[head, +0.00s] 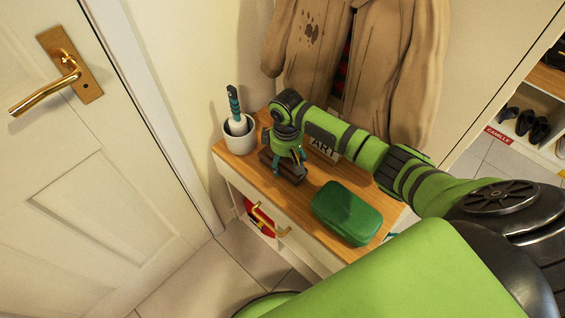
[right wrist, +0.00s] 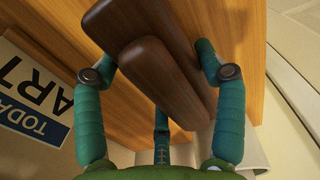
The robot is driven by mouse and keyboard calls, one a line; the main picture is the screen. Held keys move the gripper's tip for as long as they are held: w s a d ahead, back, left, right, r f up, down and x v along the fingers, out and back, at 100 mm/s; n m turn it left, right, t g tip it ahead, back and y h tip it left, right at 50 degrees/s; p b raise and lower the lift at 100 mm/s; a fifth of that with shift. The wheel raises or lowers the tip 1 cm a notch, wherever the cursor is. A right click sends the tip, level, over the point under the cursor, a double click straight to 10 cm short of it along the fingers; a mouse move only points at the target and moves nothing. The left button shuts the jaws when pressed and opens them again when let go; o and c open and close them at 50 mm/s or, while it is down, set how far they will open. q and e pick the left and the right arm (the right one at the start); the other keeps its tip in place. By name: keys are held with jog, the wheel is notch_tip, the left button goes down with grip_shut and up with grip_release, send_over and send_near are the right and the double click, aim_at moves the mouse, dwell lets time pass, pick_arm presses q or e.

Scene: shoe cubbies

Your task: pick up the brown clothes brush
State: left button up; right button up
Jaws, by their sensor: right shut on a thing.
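The brown clothes brush (head: 268,160) is on the wooden top of the small cabinet (head: 318,228), partly hidden under my right gripper (head: 290,158), which points down over it. In the right wrist view the brush (right wrist: 165,82) shows as dark brown wood in two long rounded pieces, lying slantwise between the fingers of my right gripper (right wrist: 158,72). My right gripper is shut on the brush. I cannot tell whether the brush is touching the cabinet top or just above it. My left gripper is not in view.
A white pot (head: 238,135) with a teal-handled tool stands left of the brush. A green case (head: 346,212) lies to the right. A sign reading ART (head: 325,147) is behind, under a hanging tan coat (head: 370,70). A white door (head: 80,190) is at left.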

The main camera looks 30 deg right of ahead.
jog(key=shift+r+p, duration=0.7)
jog(key=shift+r, duration=4.3)
